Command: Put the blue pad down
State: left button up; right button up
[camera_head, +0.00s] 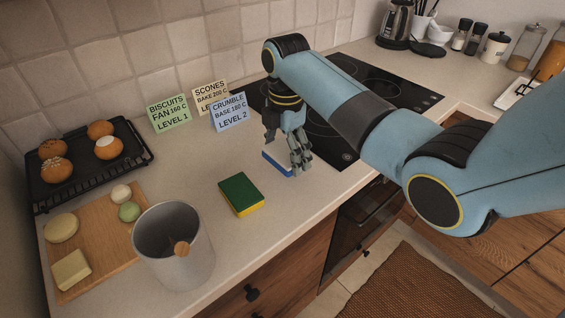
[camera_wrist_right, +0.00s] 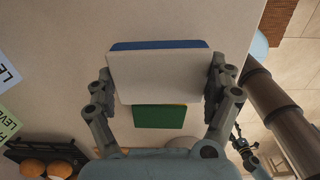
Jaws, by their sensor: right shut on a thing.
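The blue pad (camera_head: 273,163) has a white face and a blue layer. My right gripper (camera_head: 294,170) is shut on it, and its fingers hide part of it in the head view. In the right wrist view the pad (camera_wrist_right: 158,75) sits between the two fingers of my right gripper (camera_wrist_right: 160,90), white face towards the camera, blue along its far edge. The pad is over or at the counter (camera_head: 215,215) in front of the hob; I cannot tell if it touches. A small, far gripper shape (camera_wrist_right: 243,145), seemingly my left one, shows at the right wrist view's lower right.
A green and yellow sponge (camera_head: 241,193) lies left of the pad. A grey canister (camera_head: 190,266), a wooden board (camera_head: 98,240) with food and a black tray (camera_head: 47,190) of rolls are further left. Cards, including the blue one (camera_head: 230,113), stand behind. Bare counter surrounds the sponge.

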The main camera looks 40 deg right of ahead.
aim_at(283, 155)
jog(key=f, duration=0.4)
jog(key=shift+a, duration=0.25)
jog(key=shift+f, duration=0.2)
jog(key=o, duration=0.8)
jog(key=shift+f, duration=0.1)
pick_arm(q)
jog(key=shift+w+r, duration=0.2)
jog(key=shift+w, duration=0.3)
jog(key=shift+w, duration=0.1)
pick_arm(e)
notch_tip(283, 155, up, 12)
jog(key=shift+r, duration=0.15)
